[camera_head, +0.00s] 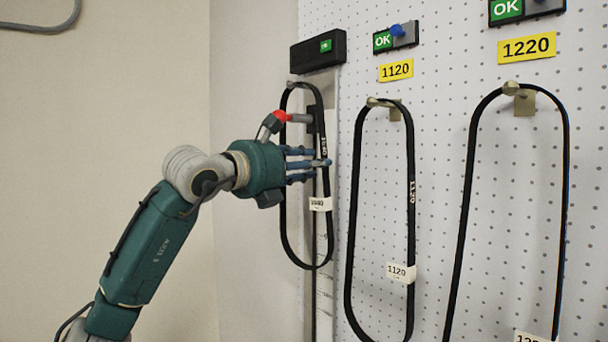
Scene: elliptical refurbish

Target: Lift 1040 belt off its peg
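The leftmost black belt (329,232) hangs as a long loop from a peg (291,84) on the pegboard. It carries a white tag (320,204), whose number is too blurred to read surely. My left gripper (310,141), a teal hand with blue fingers and a red thumb joint, is at the belt's upper half. Its fingers are stretched out across the loop toward the right strand, with the thumb apart above them. I cannot tell whether they touch the belt. The hand hides part of the left strand. My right gripper is not in view.
A belt tagged 1120 (411,230) hangs close to the right, with a larger belt (467,190) under the yellow 1220 sign (527,48) beyond it. A dark box with a green light (318,51) sits above the leftmost peg. The space left of the hand is clear.

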